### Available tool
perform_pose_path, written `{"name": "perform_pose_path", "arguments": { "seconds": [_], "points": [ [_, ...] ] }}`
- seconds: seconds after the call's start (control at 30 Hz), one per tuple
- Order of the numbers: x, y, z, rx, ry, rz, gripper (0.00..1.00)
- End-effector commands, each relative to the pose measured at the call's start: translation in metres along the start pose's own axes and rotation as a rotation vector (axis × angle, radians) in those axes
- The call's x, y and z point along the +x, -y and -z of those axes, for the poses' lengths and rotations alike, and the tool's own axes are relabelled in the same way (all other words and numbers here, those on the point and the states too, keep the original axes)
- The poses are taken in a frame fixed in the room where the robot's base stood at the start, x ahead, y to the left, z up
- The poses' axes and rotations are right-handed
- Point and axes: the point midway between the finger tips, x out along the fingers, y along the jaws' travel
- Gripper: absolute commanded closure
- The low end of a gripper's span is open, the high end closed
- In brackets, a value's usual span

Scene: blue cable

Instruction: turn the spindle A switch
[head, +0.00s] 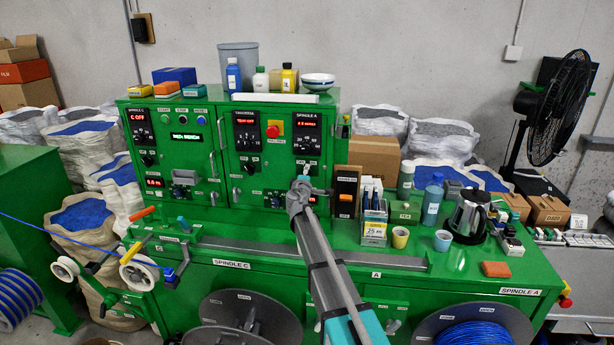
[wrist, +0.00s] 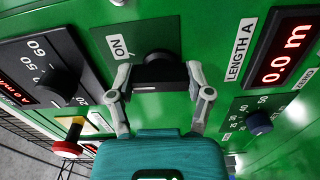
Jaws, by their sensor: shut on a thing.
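The spindle A switch is a black rotary knob (wrist: 160,72) on the green panel, in the upper middle of the wrist view. A white label (wrist: 120,46), apparently reading ON, is left of it. My gripper (wrist: 161,84) is shut on the knob, with one grey finger on each side. In the head view my gripper (head: 302,182) is at the panel's lower right, below the black SPINDLE A dial panel (head: 314,143), and largely hides the switch.
In the wrist view a black speed dial (wrist: 58,84) and a red button (wrist: 68,147) are at left. The LENGTH A display (wrist: 285,47) reads 0.0 m, with a blue knob (wrist: 259,122) below. Cups and a kettle (head: 469,214) stand right of my arm.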

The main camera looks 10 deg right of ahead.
Motion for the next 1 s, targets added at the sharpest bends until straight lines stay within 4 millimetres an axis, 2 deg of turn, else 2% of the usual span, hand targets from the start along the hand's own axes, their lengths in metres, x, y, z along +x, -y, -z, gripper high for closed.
{"name": "perform_pose_path", "arguments": {
  "seconds": [0.5, 0.73, 1.0],
  "points": [
    [0.0012, -0.0009, 0.0003, -0.458, 0.000, 0.000, 0.82],
    [0.0013, -0.0010, 0.0005, -0.575, 0.000, 0.000, 0.82],
    [0.0013, -0.0010, 0.0006, -0.620, 0.000, -0.001, 0.82]
  ]
}}
